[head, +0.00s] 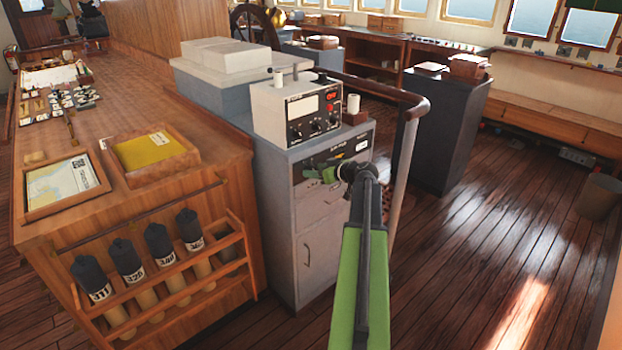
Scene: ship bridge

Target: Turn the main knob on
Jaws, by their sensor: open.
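A grey-white instrument box (270,108) stands on a grey cabinet (275,200). Its front has a meter window, red controls at the right and a row of dark knobs (316,127) along the bottom. Below it, the cabinet front carries a dark control panel (350,146) with small markings. I cannot tell which knob is the main one. My green arm reaches up from the bottom, and my gripper (319,174) is in front of the cabinet, by the lower edge of the dark panel. It is open with nothing seen in it. It hides part of the panel.
A wooden chart table (150,105) with a rack of dark-capped rolls (125,260) stands at left. A curved handrail (395,185) rises just right of the cabinet. A dark cabinet (435,130) stands behind it.

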